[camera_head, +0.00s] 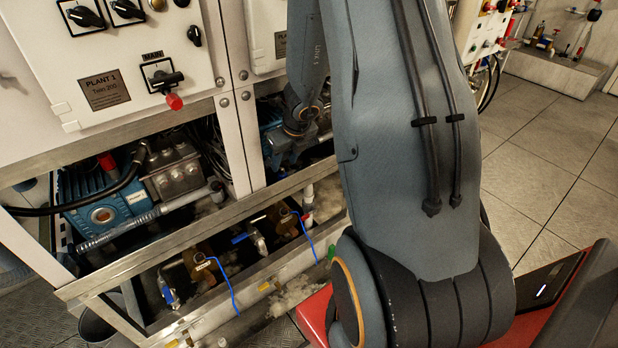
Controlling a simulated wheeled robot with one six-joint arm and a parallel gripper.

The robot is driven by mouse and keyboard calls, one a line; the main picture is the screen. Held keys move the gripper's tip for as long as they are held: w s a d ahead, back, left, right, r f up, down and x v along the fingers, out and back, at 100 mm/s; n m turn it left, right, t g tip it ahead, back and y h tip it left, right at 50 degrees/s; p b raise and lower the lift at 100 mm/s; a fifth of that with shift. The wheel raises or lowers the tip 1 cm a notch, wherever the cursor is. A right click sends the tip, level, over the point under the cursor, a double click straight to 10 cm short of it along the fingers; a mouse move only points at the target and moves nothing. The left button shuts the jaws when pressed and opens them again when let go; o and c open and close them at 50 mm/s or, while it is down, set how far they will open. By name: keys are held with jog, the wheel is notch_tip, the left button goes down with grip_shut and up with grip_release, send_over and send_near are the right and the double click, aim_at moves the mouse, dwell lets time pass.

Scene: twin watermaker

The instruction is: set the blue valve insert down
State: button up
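My arm fills the middle of the view, and its far end reaches down at the front of the right bay of the cabinet. A grey wrist joint shows there against the dark bay. I cannot make out the fingers of my gripper among the dark shapes below that joint, nor whether they hold anything. I cannot pick out the blue valve insert for certain. Small valves with blue handles sit on the low pipework: one at the left (168,291) and one in the middle (240,238).
The white cabinet panel (120,75) with black knobs stands at the upper left, above a blue pump (100,210). A metal rail (200,232) runs across the front of the bays. Clear tiled floor (540,165) lies to the right.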

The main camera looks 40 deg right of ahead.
jog(key=s+b, duration=0.5)
jog(key=s, duration=0.5)
jog(key=s+a+r+n+g+y, duration=0.1)
jog(key=s+a+r+n+y, duration=0.2)
jog(key=a+n, duration=1.1)
jog(key=s+r+n+g+h, duration=0.1)
jog(key=s+r+n, duration=0.1)
jog(key=n, duration=0.8)
jog(key=s+a+r+n+g+h, duration=0.1)
jog(key=s+n, duration=0.4)
jog(key=n, duration=0.6)
jog(key=shift+s+r+g+h+b, duration=0.3)
jog(key=shift+r+g+h, duration=0.25)
jog(key=shift+g, duration=0.25)
jog(key=shift+f, duration=0.1)
jog(key=shift+a+r+n+p, duration=0.3)
jog(key=shift+a+r+p, duration=0.3)
jog(key=shift+a+p, duration=0.35)
